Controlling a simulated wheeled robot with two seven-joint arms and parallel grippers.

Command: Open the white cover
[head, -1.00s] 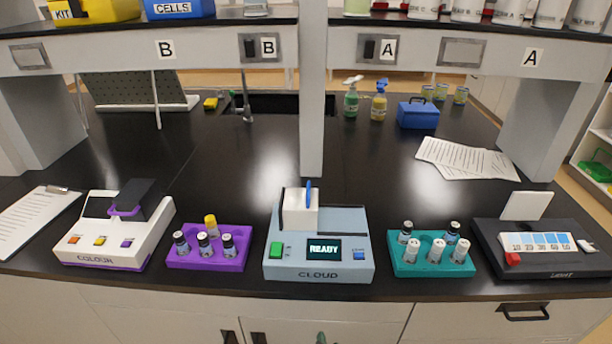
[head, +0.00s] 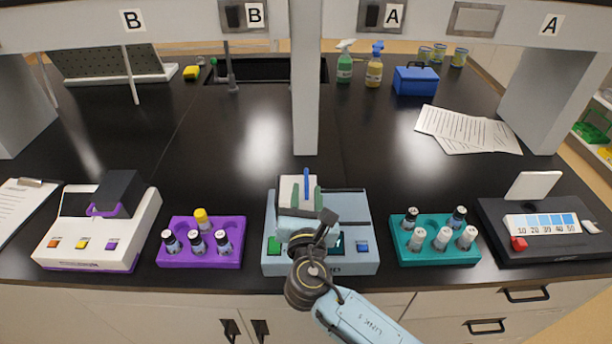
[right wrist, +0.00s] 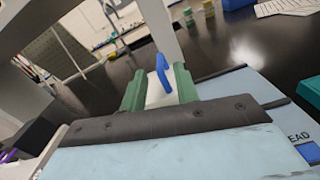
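The white cover (head: 288,182) is a pale block with an upright blue handle (head: 306,182), at the back left of the light-blue CLOUD device (head: 350,205). The cover looks down on the device. My right gripper (head: 306,197) comes in from the front, over the device. In the right wrist view its green fingers (right wrist: 160,84) are apart, with the blue handle (right wrist: 161,70) between them and the white cover (right wrist: 155,93) behind. I see gaps beside the handle and cannot tell any contact. My left gripper is out of view.
A purple vial rack (head: 228,256) stands left of the device and a teal vial rack (head: 440,257) right of it. The COLOUR device (head: 140,235) and a black device (head: 555,246) stand farther out. The shelf post (head: 305,100) rises close behind the cover.

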